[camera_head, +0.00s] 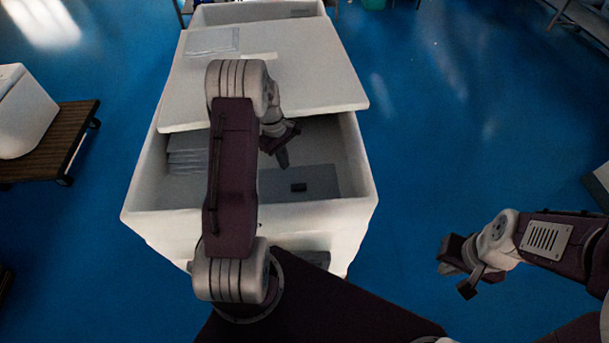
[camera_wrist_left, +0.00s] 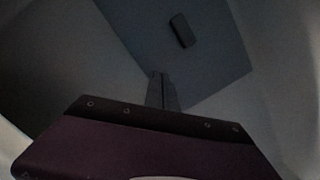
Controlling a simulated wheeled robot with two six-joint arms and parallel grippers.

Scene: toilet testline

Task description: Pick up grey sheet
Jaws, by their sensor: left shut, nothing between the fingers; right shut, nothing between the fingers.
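A grey sheet (camera_head: 325,181) lies at the bottom of the white open box, with a small black block (camera_head: 299,187) on it. The sheet also shows in the left wrist view (camera_wrist_left: 215,75), with the block (camera_wrist_left: 182,30) near its upper part. My left gripper (camera_head: 282,158) is shut and empty, reaching down into the box above the sheet; its closed fingers show in the left wrist view (camera_wrist_left: 162,90). Whether the fingertips touch the sheet I cannot tell. My right gripper (camera_head: 456,272) is shut and empty, outside the box at the right.
The white box (camera_head: 362,165) is partly covered by a white lid (camera_head: 310,70) at the back. Grey sheets are stacked (camera_head: 187,150) inside at the left, and more flat sheets (camera_head: 212,40) lie on the lid. A wooden cart (camera_head: 60,140) stands at the left.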

